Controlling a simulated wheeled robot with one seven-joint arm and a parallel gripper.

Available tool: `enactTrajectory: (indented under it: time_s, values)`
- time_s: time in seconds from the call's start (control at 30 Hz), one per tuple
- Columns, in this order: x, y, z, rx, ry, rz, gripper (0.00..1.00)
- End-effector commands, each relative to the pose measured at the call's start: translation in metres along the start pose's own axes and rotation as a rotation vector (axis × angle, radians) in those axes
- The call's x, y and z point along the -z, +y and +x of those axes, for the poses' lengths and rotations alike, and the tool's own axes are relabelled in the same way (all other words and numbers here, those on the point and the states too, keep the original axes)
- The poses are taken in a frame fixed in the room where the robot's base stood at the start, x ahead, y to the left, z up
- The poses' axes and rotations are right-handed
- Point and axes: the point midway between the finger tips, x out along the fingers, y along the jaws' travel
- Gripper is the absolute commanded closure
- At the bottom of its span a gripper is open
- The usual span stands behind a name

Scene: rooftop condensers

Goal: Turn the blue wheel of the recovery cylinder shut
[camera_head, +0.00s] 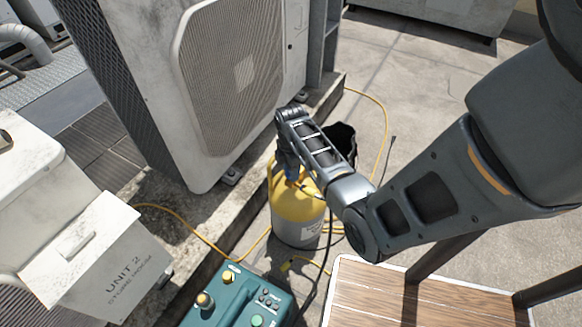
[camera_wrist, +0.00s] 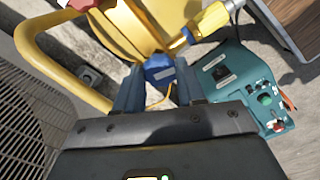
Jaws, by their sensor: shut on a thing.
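The recovery cylinder (camera_head: 297,213) has a yellow top and a grey lower body and stands upright on the rooftop floor. Its yellow top and curved handle (camera_wrist: 60,75) fill the upper left of the wrist view. The blue wheel (camera_wrist: 158,69) shows at the centre of the wrist view, beside a yellow hose fitting. My gripper (camera_wrist: 159,80) is shut on the blue wheel, one finger on each side. In the head view my gripper (camera_head: 287,163) is above the cylinder's top, and my wrist hides much of the valve area there.
A red part (camera_wrist: 84,4) shows at the wrist view's top edge. A teal machine (camera_head: 240,297) stands close in front of the cylinder, a large condenser (camera_head: 237,75) behind left. A wooden-topped table (camera_head: 390,300) is at front right. Yellow hoses (camera_head: 376,100) lie around.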

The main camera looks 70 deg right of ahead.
Motion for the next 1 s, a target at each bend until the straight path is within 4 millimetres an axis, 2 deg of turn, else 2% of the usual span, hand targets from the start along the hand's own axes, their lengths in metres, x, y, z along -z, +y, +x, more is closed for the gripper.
enactTrajectory:
  time_s: [1.0]
  values:
    - [0.0010,-0.0005,-0.0016,0.002,0.000,0.939,0.92]
